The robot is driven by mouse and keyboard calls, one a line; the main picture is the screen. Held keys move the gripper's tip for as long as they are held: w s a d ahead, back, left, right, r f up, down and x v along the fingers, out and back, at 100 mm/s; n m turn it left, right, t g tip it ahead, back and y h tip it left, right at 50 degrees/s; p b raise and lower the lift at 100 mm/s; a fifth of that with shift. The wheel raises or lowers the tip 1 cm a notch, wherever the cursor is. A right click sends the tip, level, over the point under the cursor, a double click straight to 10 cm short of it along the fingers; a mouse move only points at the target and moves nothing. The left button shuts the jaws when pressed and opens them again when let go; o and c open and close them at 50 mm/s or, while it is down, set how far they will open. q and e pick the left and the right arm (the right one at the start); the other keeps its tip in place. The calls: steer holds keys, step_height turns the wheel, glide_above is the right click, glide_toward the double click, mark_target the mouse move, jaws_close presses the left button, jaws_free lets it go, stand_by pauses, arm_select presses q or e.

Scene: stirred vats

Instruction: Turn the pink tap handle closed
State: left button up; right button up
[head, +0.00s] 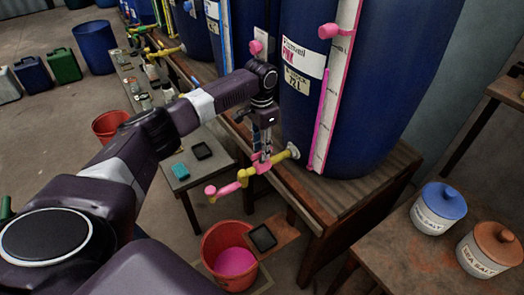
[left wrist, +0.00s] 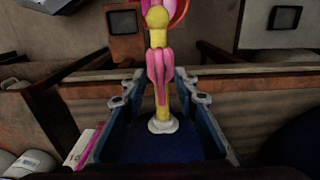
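The pink tap handle (head: 246,174) sits on a yellow tap pipe (head: 276,161) that comes out of the large blue vat (head: 360,80) with the pink gauge strip. In the left wrist view the handle (left wrist: 161,68) lies roughly along the yellow pipe, whose pale flange (left wrist: 163,126) is at the vat. My left gripper (head: 262,157) is over the tap, pointing down. In the left wrist view its fingers stand apart on either side of the pipe and handle, with gaps visible on both sides. My right gripper is out of view.
A red bucket (head: 208,241) with pink liquid (head: 236,261) stands below the spout. The vat stands on a wooden bench (head: 345,195). A small table (head: 192,178) is to the left. Two lidded jars, one blue-lidded (head: 437,210) and one brown-lidded (head: 488,255), stand at right.

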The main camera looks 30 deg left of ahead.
arm_select(q)
steer(key=shift+w+f, duration=0.1)
steer(key=shift+f, duration=1)
jaws_close()
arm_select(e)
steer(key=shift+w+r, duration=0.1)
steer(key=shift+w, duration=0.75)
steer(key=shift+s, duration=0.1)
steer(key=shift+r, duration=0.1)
